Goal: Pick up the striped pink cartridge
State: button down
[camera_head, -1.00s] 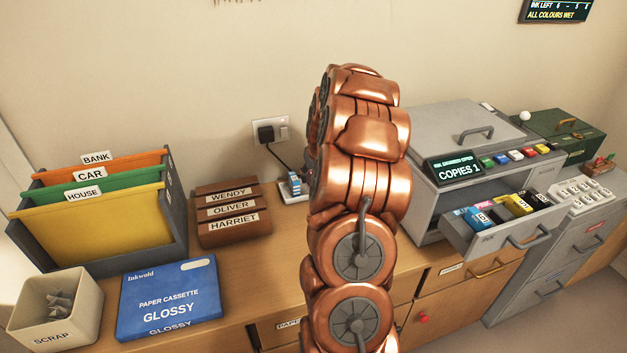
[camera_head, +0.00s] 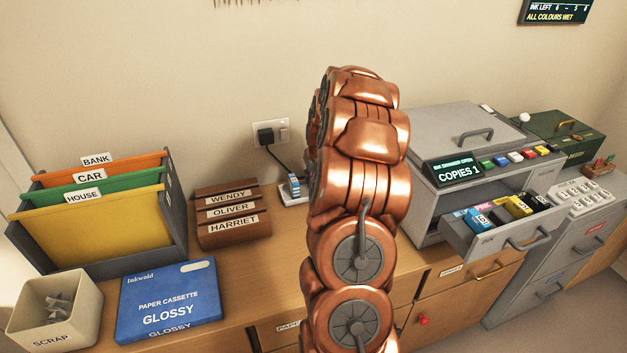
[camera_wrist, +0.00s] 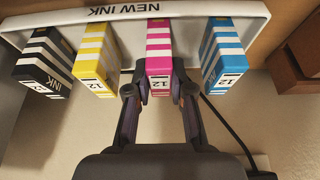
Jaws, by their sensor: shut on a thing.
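The striped pink cartridge (camera_wrist: 158,45) has pink and white bands and a label on its near end. In the wrist view it stands in the white NEW INK tray (camera_wrist: 250,10), between a striped yellow cartridge (camera_wrist: 95,60) and a striped blue cartridge (camera_wrist: 222,50). My gripper (camera_wrist: 159,88) is shut on the pink cartridge's near end, one finger on each side. I cannot tell whether the cartridge is clear of the tray.
A striped black cartridge (camera_wrist: 42,62) stands at the tray's left in the wrist view. A dark cable (camera_wrist: 228,130) runs near my right finger. A wooden name rack (camera_head: 232,236) stands left of my arm. The grey printer (camera_head: 465,130) with an open ink drawer (camera_head: 490,243) stands right.

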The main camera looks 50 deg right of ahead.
aim_at(312, 173)
jog(key=shift+r, duration=0.15)
jog(key=shift+r+b, duration=0.3)
jog(key=shift+r, duration=0.65)
jog(key=shift+s+a+r, duration=0.1)
jog(key=shift+r, duration=0.55)
jog(key=s+a+r+b, duration=0.1)
jog(key=s+a+b, duration=0.1)
jog(key=s+a, duration=0.7)
jog(key=a, duration=0.3)
jog(key=shift+s+a+r, duration=0.2)
jog(key=shift+s+a, duration=0.05)
jog(key=shift+s, duration=0.05)
